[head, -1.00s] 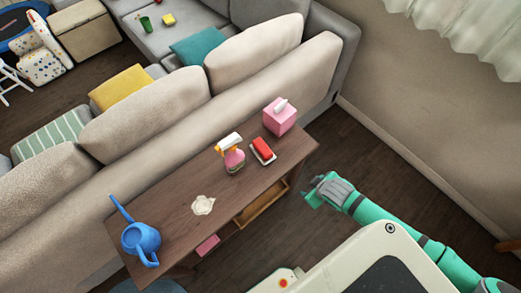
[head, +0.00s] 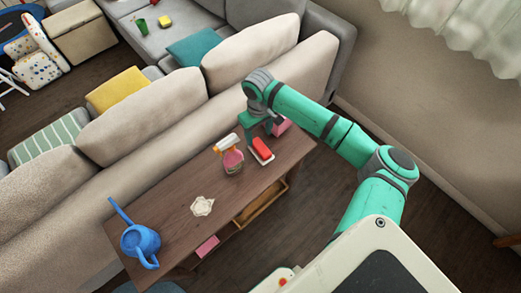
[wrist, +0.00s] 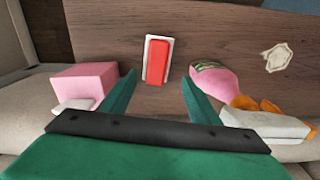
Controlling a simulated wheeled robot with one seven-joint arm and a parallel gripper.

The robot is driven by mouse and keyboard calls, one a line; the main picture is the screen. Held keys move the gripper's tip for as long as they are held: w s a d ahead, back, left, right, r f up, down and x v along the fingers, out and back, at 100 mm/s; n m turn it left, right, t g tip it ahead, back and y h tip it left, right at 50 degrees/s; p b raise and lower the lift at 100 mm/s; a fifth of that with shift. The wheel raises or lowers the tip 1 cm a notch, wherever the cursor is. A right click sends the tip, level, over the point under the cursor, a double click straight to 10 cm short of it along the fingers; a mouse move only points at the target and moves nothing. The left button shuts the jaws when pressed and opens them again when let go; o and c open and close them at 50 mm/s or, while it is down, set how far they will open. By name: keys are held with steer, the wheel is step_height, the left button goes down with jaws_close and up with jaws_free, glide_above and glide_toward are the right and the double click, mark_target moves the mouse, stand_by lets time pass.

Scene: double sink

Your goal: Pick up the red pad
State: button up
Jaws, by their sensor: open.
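The red pad (head: 262,145) lies on a small white tray (head: 262,158) on the wooden console table. In the wrist view the red pad (wrist: 157,62) sits ahead of the fingertips, roughly midway between them, with the white tray (wrist: 147,79) around it. My gripper (head: 258,126) is above the table, close to the pad on its far side. In the wrist view my gripper (wrist: 160,83) is open and empty, its two green fingers spread apart. The fingers do not appear to touch the pad.
A pink tissue box (wrist: 84,83) stands left of the fingers in the wrist view, and a pink spray bottle (wrist: 217,79) stands to the right. A crumpled cloth (head: 202,206) and blue watering can (head: 140,240) are farther along the table. The sofa back (head: 225,116) borders the table.

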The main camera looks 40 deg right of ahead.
glide_above(261, 147)
steer(key=f, duration=0.4)
steer(key=shift+w+a+f, duration=0.15)
steer(key=shift+a+f, duration=0.1)
steer(key=shift+a, duration=0.05)
steer(key=shift+d+f, duration=0.15)
steer(key=shift+f, duration=1.2)
steer(key=shift+d+f, duration=0.15)
steer(key=shift+f, duration=1.2)
steer(key=c, duration=1.1)
